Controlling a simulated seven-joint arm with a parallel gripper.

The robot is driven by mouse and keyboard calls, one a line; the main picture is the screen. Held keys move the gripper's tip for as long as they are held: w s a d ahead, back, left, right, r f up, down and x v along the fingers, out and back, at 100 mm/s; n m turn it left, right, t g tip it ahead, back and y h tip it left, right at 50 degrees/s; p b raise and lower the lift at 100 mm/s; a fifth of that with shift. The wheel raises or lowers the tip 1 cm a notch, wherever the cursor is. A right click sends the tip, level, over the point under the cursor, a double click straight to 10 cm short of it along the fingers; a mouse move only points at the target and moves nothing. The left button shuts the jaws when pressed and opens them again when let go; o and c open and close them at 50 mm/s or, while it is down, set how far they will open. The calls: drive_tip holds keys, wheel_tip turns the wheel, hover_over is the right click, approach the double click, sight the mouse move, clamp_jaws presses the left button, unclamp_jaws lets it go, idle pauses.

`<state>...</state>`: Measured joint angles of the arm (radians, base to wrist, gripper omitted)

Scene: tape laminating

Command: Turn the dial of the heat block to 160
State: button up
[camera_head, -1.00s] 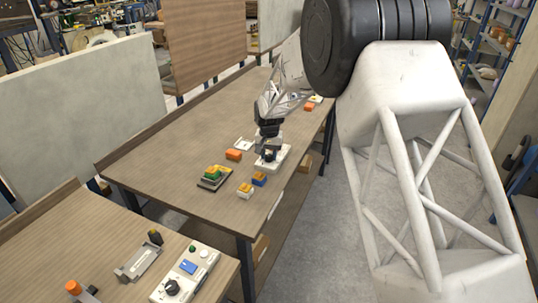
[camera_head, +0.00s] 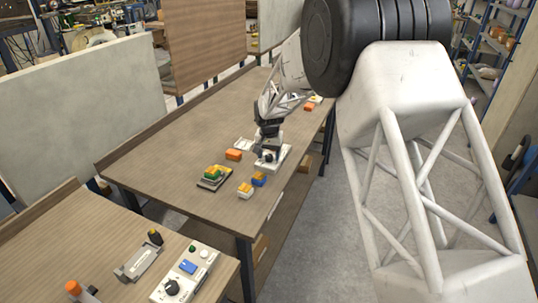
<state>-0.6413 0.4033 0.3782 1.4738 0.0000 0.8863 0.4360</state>
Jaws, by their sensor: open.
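A white device with a black dial, which looks like the heat block (camera_head: 281,159), stands near the right edge of the far table. My gripper (camera_head: 268,148) points down just above its dial (camera_head: 268,156). The jaws are small and dark here; they look open, and I cannot tell whether they touch the dial. The dial's numbers and pointer are too small to read.
The near table holds a white control box (camera_head: 205,262) with a black knob. The far table's left half is clear.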

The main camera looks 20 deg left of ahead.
sight(270, 155)
drive_tip(key=shift+r, duration=0.15)
drive_tip(key=shift+r, duration=3.75)
drive_tip(key=shift+d+r, duration=0.1)
